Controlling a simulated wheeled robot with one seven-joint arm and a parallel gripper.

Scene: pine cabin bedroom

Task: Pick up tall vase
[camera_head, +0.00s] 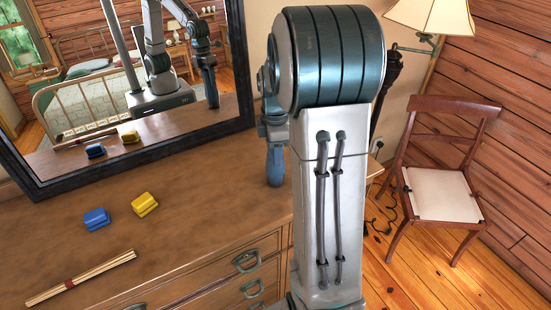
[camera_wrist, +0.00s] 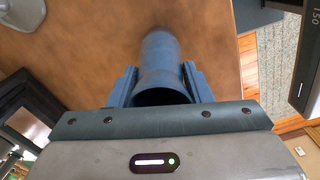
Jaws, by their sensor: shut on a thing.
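The tall vase (camera_head: 275,165) is blue and upright at the right end of the wooden dresser top. Its upper part is hidden by my gripper and arm in the head view. In the wrist view the vase (camera_wrist: 160,50) runs away from the camera, its open mouth nearest. My gripper (camera_wrist: 160,82) is shut on the vase, with one blue finger on each side near the mouth. The gripper is mostly behind my arm in the head view. I cannot tell whether the vase base touches the dresser.
The dresser (camera_head: 190,225) also holds a blue block-like object (camera_head: 97,219), a yellow one (camera_head: 145,204) and a banded bundle of thin sticks (camera_head: 82,278). A framed mirror (camera_head: 110,160) stands behind them. A chair (camera_head: 440,190) and lamp (camera_head: 430,18) are at the right.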

